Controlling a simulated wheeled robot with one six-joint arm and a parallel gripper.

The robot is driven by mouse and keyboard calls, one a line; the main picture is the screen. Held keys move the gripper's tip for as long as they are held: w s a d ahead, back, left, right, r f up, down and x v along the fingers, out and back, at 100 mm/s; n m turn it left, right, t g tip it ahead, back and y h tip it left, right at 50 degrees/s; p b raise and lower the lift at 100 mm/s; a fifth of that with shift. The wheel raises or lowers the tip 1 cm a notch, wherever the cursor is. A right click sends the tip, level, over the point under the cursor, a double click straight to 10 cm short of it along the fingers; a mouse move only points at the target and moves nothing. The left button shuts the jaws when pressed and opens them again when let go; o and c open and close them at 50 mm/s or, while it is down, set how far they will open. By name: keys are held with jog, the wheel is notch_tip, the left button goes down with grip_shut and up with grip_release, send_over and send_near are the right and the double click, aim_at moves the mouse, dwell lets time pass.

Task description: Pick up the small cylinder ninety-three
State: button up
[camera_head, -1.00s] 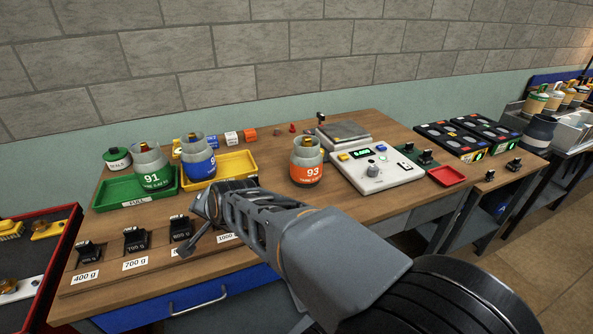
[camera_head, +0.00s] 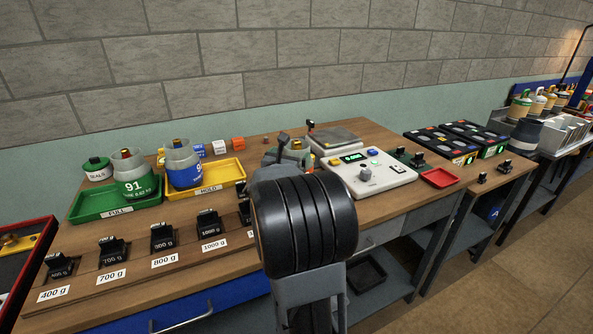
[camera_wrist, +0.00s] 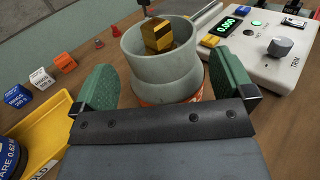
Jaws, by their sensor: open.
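Cylinder ninety-three (camera_wrist: 160,68) is a grey collared container with a brass valve inside its collar and an orange band low down. It stands upright on the wooden bench. In the head view my arm hides most of it, and only its grey top (camera_head: 297,153) shows. My gripper (camera_wrist: 162,80) is open in the wrist view, with one green-padded finger on each side of the cylinder. Small gaps seem to show between pads and cylinder, but I cannot tell about contact lower down. My gripper bar hides the cylinder's lower front.
A scale console (camera_head: 366,175) stands close to the right of the cylinder. Cylinder 91 (camera_head: 134,180) is on the green tray (camera_head: 90,206), and a blue-banded cylinder (camera_head: 184,170) is on the yellow tray (camera_head: 230,172). Black weights (camera_head: 163,238) line the front. Small cubes (camera_head: 219,147) sit behind.

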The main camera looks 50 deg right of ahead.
aim_at(298, 148)
jog(key=shift+p+x, duration=0.85)
jog(key=shift+x, duration=1.9)
jog(key=shift+a+r, duration=0.1)
jog(key=c, duration=1.5)
jog(key=shift+r, duration=0.15)
jog(key=shift+c, duration=0.6)
jog(key=shift+w, duration=0.1)
